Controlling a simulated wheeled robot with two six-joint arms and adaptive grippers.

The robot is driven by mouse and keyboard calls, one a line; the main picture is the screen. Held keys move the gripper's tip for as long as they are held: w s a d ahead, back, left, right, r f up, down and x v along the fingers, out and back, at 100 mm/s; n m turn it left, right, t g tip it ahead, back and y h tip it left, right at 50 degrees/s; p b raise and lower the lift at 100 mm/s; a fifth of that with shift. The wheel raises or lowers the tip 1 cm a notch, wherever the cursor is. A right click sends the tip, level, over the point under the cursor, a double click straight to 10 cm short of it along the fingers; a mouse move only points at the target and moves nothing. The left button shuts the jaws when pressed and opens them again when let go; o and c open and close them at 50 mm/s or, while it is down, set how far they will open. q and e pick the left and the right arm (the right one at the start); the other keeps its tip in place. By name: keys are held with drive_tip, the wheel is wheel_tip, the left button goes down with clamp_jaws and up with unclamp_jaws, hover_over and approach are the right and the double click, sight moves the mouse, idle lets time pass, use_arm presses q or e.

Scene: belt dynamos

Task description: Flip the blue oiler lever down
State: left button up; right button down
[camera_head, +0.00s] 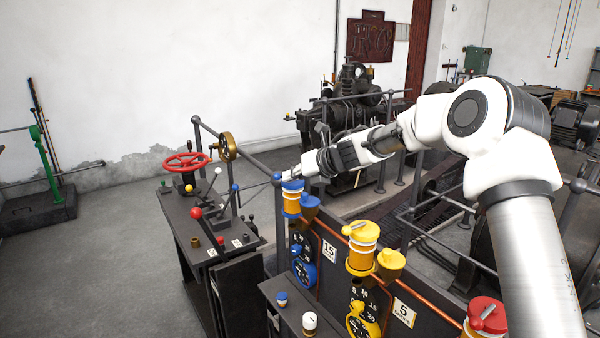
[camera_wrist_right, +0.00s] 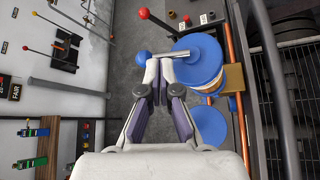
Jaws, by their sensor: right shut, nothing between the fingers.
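The blue oiler (camera_head: 292,200) stands on the dark panel, with a blue cap and an amber glass band. In the right wrist view its round blue cap (camera_wrist_right: 203,66) is seen from above. The silver lever (camera_wrist_right: 196,53) lies across the cap, pointing left. My right gripper (camera_wrist_right: 157,68) is shut and empty, its fingertips close beside the lever at the cap's left side. Whether they touch it I cannot tell. In the head view the right gripper (camera_head: 297,174) is just above the blue oiler and hides the lever. My left gripper is not in view.
A yellow oiler (camera_head: 363,250) and a red oiler (camera_head: 486,317) stand nearer along the same panel. A blue ball (camera_wrist_right: 143,57) is left of the right fingertips. A console (camera_head: 215,235) with levers and a red handwheel (camera_head: 187,162) stands left. Railings run behind.

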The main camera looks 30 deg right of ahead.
drive_tip(key=v, duration=1.1)
drive_tip(key=shift+s+d, duration=0.15)
drive_tip(key=shift+s, duration=0.1)
drive_tip(key=shift+r, duration=0.15)
